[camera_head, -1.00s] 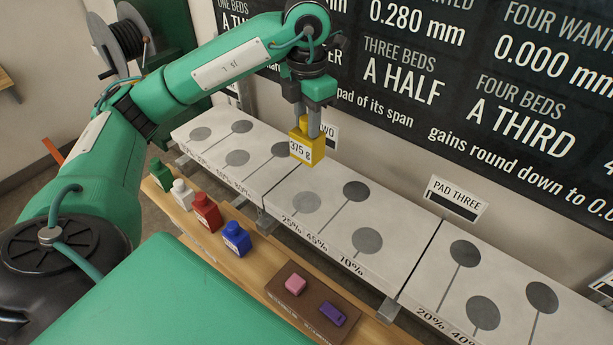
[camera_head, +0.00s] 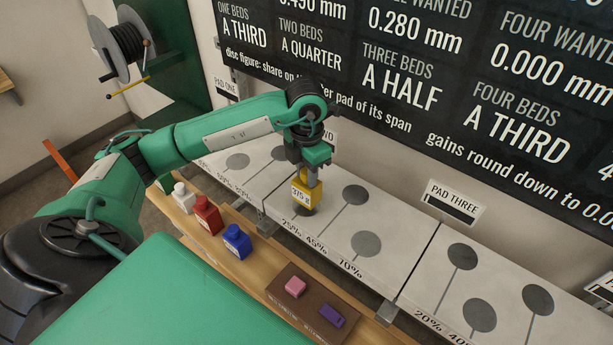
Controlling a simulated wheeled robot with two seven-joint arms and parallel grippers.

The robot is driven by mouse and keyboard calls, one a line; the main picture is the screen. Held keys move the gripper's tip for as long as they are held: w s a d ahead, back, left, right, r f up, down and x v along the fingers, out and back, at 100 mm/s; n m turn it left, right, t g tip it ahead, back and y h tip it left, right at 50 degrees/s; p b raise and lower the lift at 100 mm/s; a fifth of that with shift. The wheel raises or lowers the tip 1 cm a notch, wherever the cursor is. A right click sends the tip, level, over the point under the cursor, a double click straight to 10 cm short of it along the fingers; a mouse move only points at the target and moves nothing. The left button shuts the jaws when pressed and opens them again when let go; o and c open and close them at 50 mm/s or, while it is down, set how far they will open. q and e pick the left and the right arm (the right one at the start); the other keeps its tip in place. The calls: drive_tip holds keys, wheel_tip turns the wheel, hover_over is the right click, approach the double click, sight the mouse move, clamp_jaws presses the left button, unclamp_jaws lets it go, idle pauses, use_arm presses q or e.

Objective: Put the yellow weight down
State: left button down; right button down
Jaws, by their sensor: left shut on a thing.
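My left gripper (camera_head: 311,174) is shut on the yellow weight (camera_head: 307,194), a block labelled 375 g. It holds the weight upright over the front-left disc of the middle pad (camera_head: 395,215), at the 25% mark. The weight and its dark shadow cover most of that disc. I cannot tell whether the weight's underside touches the pad. My right gripper is out of view.
White, red (camera_head: 207,214) and blue (camera_head: 236,241) weights stand on the wooden ledge in front of the pads. A brown tray (camera_head: 308,305) holds a pink block and a purple block. The pad three sign (camera_head: 455,203) stands behind the right pad. Other grey discs on the middle pad are bare.

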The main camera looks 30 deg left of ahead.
use_arm(q)
wheel_tip(320, 180, down, 2)
drive_tip(key=shift+f, duration=0.15)
drive_tip(key=shift+f, duration=0.25)
drive_tip(key=c, duration=1.1)
unclamp_jaws()
drive_tip(key=shift+r, duration=0.2)
wheel_tip(320, 180, up, 10)
drive_tip(key=shift+r+b, duration=0.25)
drive_tip(key=shift+b, duration=1)
drive_tip(key=shift+r, duration=0.75)
